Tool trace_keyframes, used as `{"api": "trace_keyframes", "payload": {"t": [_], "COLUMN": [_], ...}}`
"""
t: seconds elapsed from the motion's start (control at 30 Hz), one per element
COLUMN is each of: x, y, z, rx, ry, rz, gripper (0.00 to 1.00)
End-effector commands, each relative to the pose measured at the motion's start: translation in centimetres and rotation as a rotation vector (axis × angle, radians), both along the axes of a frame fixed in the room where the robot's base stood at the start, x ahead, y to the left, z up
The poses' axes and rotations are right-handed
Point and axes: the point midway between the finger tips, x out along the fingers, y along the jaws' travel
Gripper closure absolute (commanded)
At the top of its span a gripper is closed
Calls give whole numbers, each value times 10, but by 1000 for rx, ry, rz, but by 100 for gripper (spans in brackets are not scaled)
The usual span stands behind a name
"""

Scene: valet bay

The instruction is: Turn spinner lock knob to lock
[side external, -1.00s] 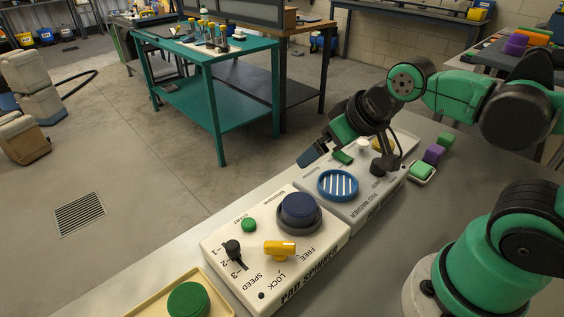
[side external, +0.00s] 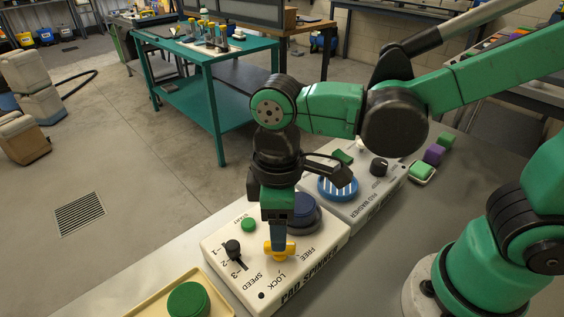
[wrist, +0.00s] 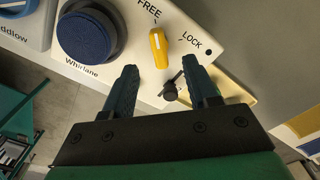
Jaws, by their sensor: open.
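The pad spinner (side external: 325,233) is a white box on the bench. Its yellow lock knob (side external: 288,251) sits near the front edge between the FREE and LOCK labels. In the wrist view the knob (wrist: 158,46) points toward FREE, with LOCK to its right. My gripper (side external: 278,243) points down over the knob, partly hiding it in the side view. In the wrist view my gripper (wrist: 160,73) is open and empty, with one finger either side of the knob's line. The knob shows just beyond the fingertips; I cannot tell whether they touch it.
The spinner's large blue round part (side external: 304,212) stands close behind my gripper. A black speed lever (side external: 232,247) and green start button (side external: 249,224) are to the left. The pad washer (side external: 351,208) stands behind. A tray with a green disc (side external: 187,299) lies at front left.

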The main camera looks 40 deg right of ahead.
Motion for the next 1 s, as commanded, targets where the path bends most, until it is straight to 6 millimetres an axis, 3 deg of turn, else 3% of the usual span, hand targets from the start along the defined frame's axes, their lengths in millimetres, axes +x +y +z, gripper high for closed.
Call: {"api": "trace_keyframes", "payload": {"t": [0.33, 0.73, 0.77, 0.93, 1.0], "x": [0, 0, 0, 0, 0], "y": [0, -1, -1, -1, -1], "z": [-36, -42, -42, -42, -42], "rx": [2, 2, 2, 2, 2], "ry": [-4, -5, -5, -5, -5], "rz": [-4, -5, -5, -5, -5], "gripper": [47, 47, 53, 100, 100]}}
